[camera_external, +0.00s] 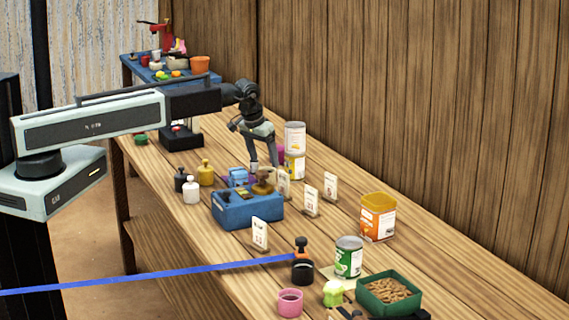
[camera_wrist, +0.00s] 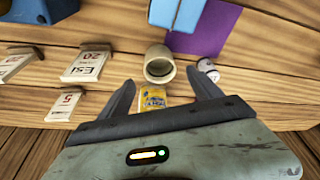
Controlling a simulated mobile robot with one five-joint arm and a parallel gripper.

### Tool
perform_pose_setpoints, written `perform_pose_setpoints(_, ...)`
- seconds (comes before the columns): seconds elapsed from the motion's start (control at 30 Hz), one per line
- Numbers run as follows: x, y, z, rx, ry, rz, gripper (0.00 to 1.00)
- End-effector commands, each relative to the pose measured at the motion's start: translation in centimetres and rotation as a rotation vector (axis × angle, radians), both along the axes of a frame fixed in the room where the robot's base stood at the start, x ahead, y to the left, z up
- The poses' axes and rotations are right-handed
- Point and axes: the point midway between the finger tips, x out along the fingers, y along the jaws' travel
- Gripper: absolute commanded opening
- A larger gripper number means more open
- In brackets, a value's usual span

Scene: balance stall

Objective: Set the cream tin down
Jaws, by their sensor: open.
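A yellow label (camera_wrist: 152,97) shows between the fingers. I cannot tell whether the fingers touch anything.
A blue divided box (camera_external: 235,213) and price cards (camera_external: 330,187) stand close to my gripper. Small bottles (camera_external: 191,190) are to the left. An orange-labelled tub (camera_external: 377,217) and a green tin (camera_external: 348,257) are to the right.

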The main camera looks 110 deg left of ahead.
Motion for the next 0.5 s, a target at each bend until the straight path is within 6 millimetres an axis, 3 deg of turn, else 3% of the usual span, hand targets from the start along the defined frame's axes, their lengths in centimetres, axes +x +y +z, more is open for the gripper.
perform_pose_setpoints(0.03,0.1,0.2,-1.1,0.000,0.000,0.000,0.74)
perform_pose_setpoints(0.23,0.1,0.3,-1.5,-0.001,0.000,0.000,0.74)
perform_pose_setpoints(0.5,0.5,1.4,-5.8,-0.002,0.000,0.000,0.74)
